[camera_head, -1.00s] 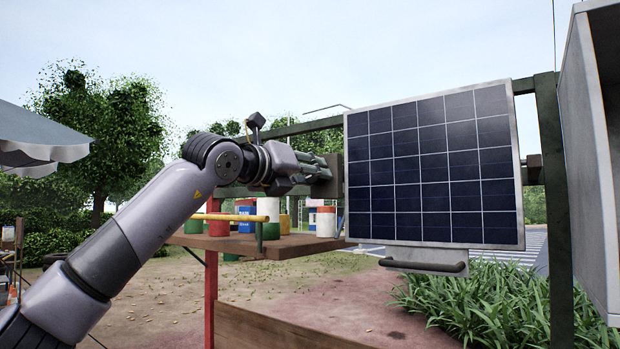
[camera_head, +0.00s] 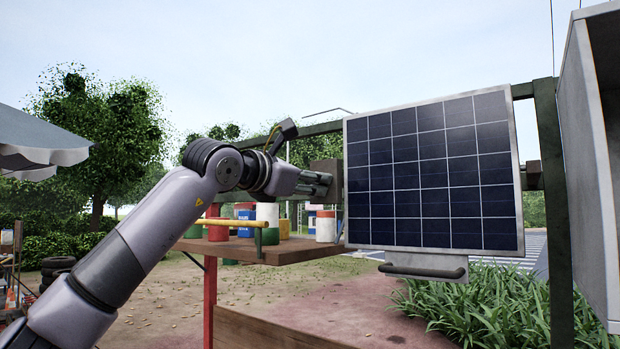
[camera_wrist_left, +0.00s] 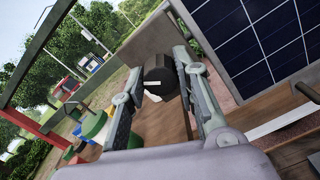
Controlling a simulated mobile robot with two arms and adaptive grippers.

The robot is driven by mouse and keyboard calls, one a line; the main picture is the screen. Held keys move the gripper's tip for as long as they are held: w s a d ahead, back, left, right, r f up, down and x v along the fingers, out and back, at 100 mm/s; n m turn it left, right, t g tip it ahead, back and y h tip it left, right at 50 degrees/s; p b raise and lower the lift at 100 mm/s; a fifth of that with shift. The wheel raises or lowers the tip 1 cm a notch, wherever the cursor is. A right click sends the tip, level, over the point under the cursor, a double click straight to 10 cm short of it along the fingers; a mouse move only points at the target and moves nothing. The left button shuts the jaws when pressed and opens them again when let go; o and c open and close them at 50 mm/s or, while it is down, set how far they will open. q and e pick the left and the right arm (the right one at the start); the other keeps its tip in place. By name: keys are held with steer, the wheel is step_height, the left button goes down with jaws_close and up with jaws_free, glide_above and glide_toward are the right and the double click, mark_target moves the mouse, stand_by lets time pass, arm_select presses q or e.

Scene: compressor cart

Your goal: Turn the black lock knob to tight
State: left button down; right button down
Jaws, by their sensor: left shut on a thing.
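The black lock knob (camera_wrist_left: 158,76) sits between the two fingers of my left gripper (camera_wrist_left: 161,68) in the left wrist view. It is faceted, with a small white mark near its lower edge, and the fingers close on its sides. In the head view, my left gripper (camera_head: 322,182) reaches in from the left to the grey-brown bracket (camera_head: 325,168) at the left edge of the solar panel (camera_head: 432,178). The knob itself cannot be made out there. My right gripper is not in view.
A handle bar (camera_head: 425,271) sticks out below the panel. A green frame post (camera_head: 553,200) and a grey box (camera_head: 590,170) stand at the right. A shelf (camera_head: 270,250) with several coloured cans lies behind and below the gripper.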

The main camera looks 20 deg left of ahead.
arm_select(q)
steer(key=m+p, duration=0.2)
steer(key=m, duration=0.8)
steer(key=shift+d+f+p, duration=0.1)
steer(key=shift+p, duration=0.2)
steer(key=c, duration=2.4)
jaws_free()
steer(key=shift+m, duration=0.4)
steer(key=c, duration=1.2)
jaws_free()
steer(key=v, duration=1.2)
